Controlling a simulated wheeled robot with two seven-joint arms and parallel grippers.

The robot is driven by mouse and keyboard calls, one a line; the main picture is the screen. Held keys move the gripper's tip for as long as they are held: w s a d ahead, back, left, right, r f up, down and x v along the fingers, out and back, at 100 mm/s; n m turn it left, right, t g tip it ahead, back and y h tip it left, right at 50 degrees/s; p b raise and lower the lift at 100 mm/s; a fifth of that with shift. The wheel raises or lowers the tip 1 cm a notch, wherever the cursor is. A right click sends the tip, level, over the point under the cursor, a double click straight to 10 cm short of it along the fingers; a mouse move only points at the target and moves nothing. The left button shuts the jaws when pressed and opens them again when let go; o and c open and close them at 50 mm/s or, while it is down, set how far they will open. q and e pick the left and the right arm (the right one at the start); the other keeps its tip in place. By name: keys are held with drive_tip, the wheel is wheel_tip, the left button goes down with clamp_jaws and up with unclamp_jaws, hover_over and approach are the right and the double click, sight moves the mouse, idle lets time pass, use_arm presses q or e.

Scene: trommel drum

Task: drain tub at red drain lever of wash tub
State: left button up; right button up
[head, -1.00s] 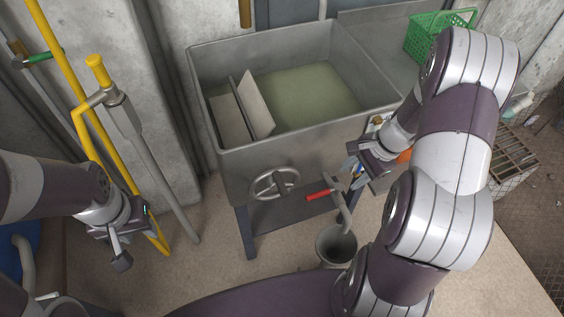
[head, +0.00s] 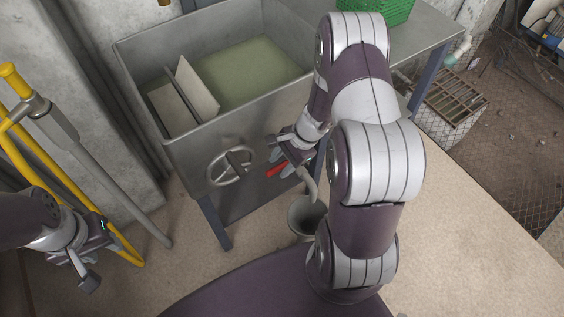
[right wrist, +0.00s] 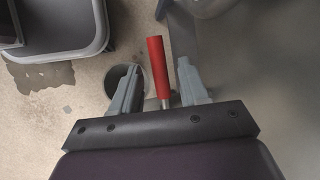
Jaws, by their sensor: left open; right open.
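The grey metal wash tub (head: 185,143) holds murky greenish water (head: 250,72) and stands on legs. Its red drain lever (head: 277,170) shows low at the tub's front, partly hidden by my right gripper (head: 284,163). In the right wrist view the red lever (right wrist: 158,66) lies lengthwise between the two fingers of my right gripper (right wrist: 160,95), which is open. A gap shows on each side, so the fingers are not closed on it. My left gripper (head: 75,272) is open and empty at the lower left, far from the tub.
A handwheel (head: 231,165) is on the tub front, left of the lever. A grey bucket (head: 304,217) stands on the floor below the drain pipe (head: 308,184). Yellow railing (head: 40,165) is near my left arm. A green basket (head: 385,10) sits at the back.

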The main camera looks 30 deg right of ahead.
clamp_jaws()
